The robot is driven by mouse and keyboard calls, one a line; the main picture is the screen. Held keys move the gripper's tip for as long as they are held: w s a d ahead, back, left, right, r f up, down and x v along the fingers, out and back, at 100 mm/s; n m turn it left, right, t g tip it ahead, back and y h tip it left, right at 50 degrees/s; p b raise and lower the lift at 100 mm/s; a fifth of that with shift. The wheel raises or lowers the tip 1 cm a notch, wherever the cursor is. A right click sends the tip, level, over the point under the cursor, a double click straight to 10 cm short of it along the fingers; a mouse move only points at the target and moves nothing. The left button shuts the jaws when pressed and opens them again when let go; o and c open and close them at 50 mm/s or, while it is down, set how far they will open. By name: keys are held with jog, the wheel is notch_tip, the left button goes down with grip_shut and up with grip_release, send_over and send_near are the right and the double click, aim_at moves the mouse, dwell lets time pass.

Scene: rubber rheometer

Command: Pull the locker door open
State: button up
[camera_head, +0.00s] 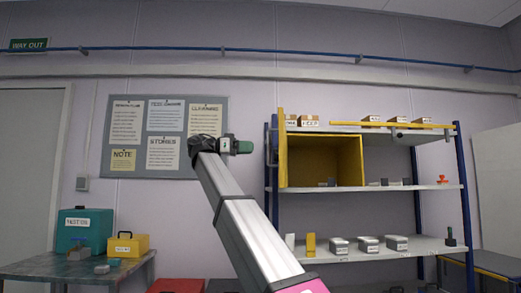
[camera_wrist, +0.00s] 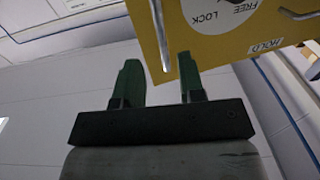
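The yellow locker (camera_head: 324,158) sits on the shelf rack, and its interior shows in the head view. Its yellow door (camera_head: 281,150) seems to stand swung out, nearly edge-on, at the locker's left side. In the wrist view a yellow panel (camera_wrist: 225,40), apparently the door, carries a round "FREE LOCK" label and a "HOLD" label. A pale grey bar (camera_wrist: 160,40) runs down near its left edge. My gripper (camera_head: 244,147) is left of the door, apart from it. In the wrist view my green fingers (camera_wrist: 160,82) are spread, with nothing clearly between them; the bar ends near their tips.
The blue-post rack holds cartons (camera_head: 302,121), a yellow bar (camera_head: 405,125) along the top shelf and several grey blocks (camera_head: 368,244) lower down. A table (camera_head: 40,266) with a teal case (camera_head: 84,232) and yellow box (camera_head: 128,245) stands left. A notice board (camera_head: 120,157) hangs behind my arm.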

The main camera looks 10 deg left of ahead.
jog(key=shift+v, duration=1.5)
